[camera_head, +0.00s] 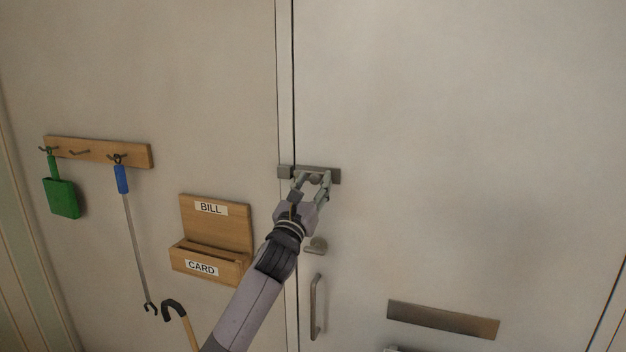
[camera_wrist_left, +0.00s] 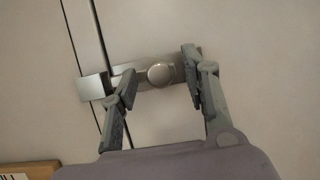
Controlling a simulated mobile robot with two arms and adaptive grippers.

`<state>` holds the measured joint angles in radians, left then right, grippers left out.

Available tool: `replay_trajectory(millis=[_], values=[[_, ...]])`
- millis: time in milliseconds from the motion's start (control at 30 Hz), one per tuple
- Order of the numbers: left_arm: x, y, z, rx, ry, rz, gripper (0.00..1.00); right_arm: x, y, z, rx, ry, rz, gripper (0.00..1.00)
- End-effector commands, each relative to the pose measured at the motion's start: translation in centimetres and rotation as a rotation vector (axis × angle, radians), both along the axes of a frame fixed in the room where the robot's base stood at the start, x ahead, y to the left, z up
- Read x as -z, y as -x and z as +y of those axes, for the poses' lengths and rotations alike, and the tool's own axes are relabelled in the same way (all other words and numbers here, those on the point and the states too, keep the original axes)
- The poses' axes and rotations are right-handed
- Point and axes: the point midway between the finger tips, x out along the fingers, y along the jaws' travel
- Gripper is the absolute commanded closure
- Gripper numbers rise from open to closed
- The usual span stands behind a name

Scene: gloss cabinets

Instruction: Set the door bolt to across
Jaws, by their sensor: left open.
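The door bolt (camera_head: 334,174) is a grey metal bar fitting on the pale door, close to the seam at the door's left edge. It also shows in the left wrist view (camera_wrist_left: 145,79), with a round knob (camera_wrist_left: 160,75) near its middle. A square keeper (camera_wrist_left: 92,87) sits at its left end by the seam. Whether the bar's end is inside the keeper is hard to tell. My left gripper (camera_head: 312,176) is open at the bolt, with one finger on each side of the knob and a gap to it. My right gripper is not in view.
Below the bolt are a small turn knob (camera_head: 317,244), a vertical pull handle (camera_head: 317,306) and a metal plate (camera_head: 442,319). To the left hang a hook rail (camera_head: 98,152) with a green dustpan-like tool and a blue-handled grabber, a wooden letter rack (camera_head: 216,225) and a cane (camera_head: 175,308).

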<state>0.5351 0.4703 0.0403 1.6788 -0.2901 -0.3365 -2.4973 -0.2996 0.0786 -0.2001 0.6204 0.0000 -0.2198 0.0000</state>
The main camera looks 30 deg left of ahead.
Motion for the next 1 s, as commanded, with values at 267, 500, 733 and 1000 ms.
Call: replay_trajectory(millis=[267, 500, 733, 1000], values=[[-0.04, -0.17, 0.02, 0.000, 0.000, 0.000, 0.58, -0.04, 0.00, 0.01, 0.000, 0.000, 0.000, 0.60], [-0.03, -0.15, 0.04, 0.000, 0.000, 0.000, 0.72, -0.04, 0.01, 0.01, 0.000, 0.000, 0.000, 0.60], [-0.03, -0.14, 0.03, 0.000, 0.000, 0.000, 0.88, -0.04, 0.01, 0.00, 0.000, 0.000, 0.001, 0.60], [-0.02, -0.14, 0.02, 0.000, 0.000, 0.000, 1.00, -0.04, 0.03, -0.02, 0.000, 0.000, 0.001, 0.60]])
